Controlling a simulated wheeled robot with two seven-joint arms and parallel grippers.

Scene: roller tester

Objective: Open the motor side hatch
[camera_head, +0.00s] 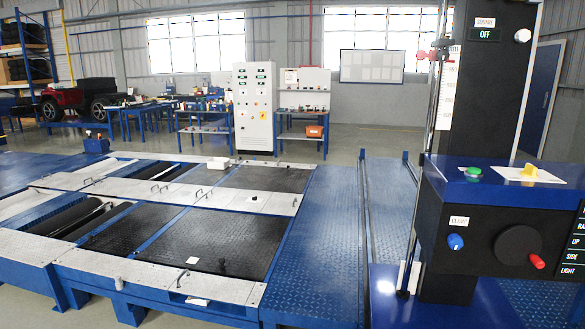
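The roller tester lies in the floor frame at left and centre. A large dark plate (215,240) covers its near section, flat in the frame, with a small white square and a dark knob-like part near its front edge. A second dark plate (268,179) lies flat in the far section. A smaller dark plate (130,226) lies between the near rollers (75,215) and the large plate. No label shows which cover is the motor side hatch. Small handles (204,192) stand on the light metal strip between sections. Neither of my grippers is in view.
A control column (480,95) with a blue-topped panel (500,180) stands close at right, with a green button, yellow switch and red-handled crank. A blue ramp plate (318,240) lies between. A white cabinet (254,108) and workbenches stand behind. Open floor lies behind the tester.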

